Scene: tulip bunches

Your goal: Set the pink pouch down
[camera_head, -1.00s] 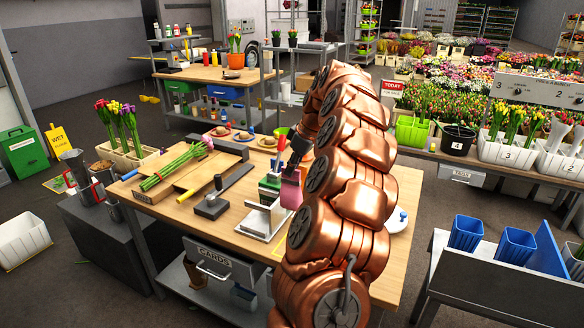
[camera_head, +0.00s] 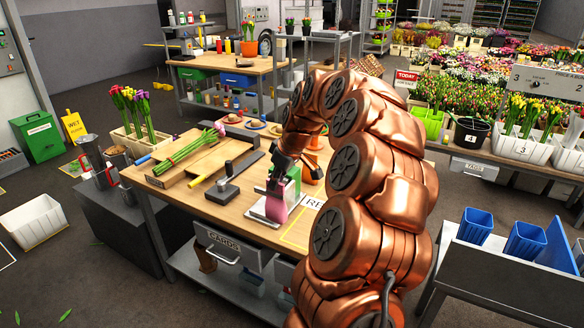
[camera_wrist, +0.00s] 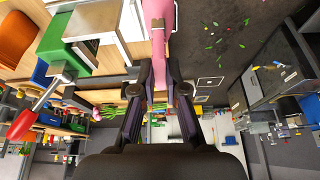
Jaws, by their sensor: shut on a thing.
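The pink pouch (camera_head: 277,210) hangs from my gripper (camera_head: 277,187), which is shut on its upper part. In the head view it shows near the front edge of the wooden table (camera_head: 206,203), in front of a white-based device with a green body. Whether its lower end touches anything is unclear. In the wrist view the pink pouch (camera_wrist: 157,22) extends upward from between the fingertips of my gripper (camera_wrist: 158,72).
A yellow-outlined area (camera_head: 293,243) with partly hidden lettering lies right of the pouch on the table. The green device (camera_head: 293,178) stands close behind. A black-handled tool (camera_head: 224,190) and tulips (camera_head: 187,150) lie to the left. My arm covers the table's right part.

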